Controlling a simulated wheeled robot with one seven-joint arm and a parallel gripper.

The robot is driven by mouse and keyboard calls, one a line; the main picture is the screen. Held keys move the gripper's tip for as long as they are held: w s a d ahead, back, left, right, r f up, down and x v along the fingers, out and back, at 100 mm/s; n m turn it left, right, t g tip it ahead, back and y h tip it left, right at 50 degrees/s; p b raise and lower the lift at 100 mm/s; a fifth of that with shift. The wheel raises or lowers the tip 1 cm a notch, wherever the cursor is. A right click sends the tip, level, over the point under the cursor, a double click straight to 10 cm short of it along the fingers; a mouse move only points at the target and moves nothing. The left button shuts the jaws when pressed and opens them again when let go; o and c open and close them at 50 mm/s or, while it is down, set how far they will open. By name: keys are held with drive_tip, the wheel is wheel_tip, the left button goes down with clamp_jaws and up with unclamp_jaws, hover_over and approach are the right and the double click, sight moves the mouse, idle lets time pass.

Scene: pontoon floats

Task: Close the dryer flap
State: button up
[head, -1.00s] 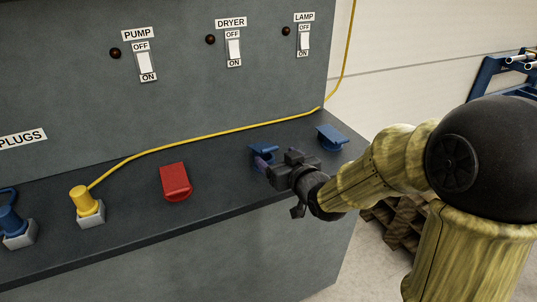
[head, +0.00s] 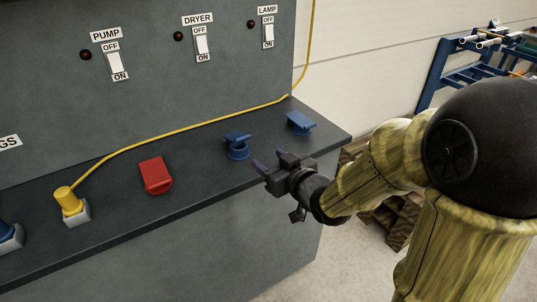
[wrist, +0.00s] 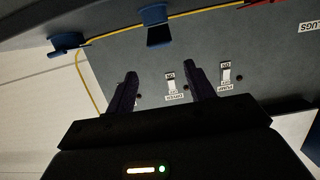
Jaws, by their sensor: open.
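The blue socket (head: 238,153) in the middle of the dark ledge has its blue flap (head: 236,138) standing up over it, not flat. It stands below the DRYER switch (head: 201,42). A blue socket also shows at the top of the wrist view (wrist: 155,28). My gripper (head: 268,167) is open and empty at the ledge's front edge, right of and nearer than that socket, with a gap between them. Its two dark fingers (wrist: 162,88) are spread apart in the wrist view.
Another blue flapped socket (head: 300,122) is at the ledge's right end. A red flap (head: 155,175) lies to the left, then a yellow plug (head: 68,201) with its yellow cable (head: 190,128) running behind the sockets. The grey panel (head: 150,100) rises behind.

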drive_tip(key=d+f+h, duration=0.1)
drive_tip(key=d+f+m+g+h, duration=0.1)
drive_tip(key=d+f+h, duration=0.1)
drive_tip(key=d, duration=0.1)
drive_tip(key=shift+s+f, duration=0.25)
drive_tip(key=shift+f, duration=0.1)
clamp_jaws()
drive_tip(key=s+d+f+m+g+h, duration=0.2)
drive_tip(key=s+d+f+g, duration=0.2)
drive_tip(key=s, duration=0.3)
drive_tip(key=s+d+f+m+g+h, duration=0.3)
drive_tip(key=s+d+f+g, duration=0.1)
drive_tip(key=s+d+g, duration=0.1)
drive_tip(key=s+d, duration=0.1)
drive_tip(key=s, duration=0.1)
drive_tip(key=shift+s+d+f+m, duration=0.2)
drive_tip(key=shift+s+d+m, duration=0.1)
drive_tip(key=shift+d, duration=0.1)
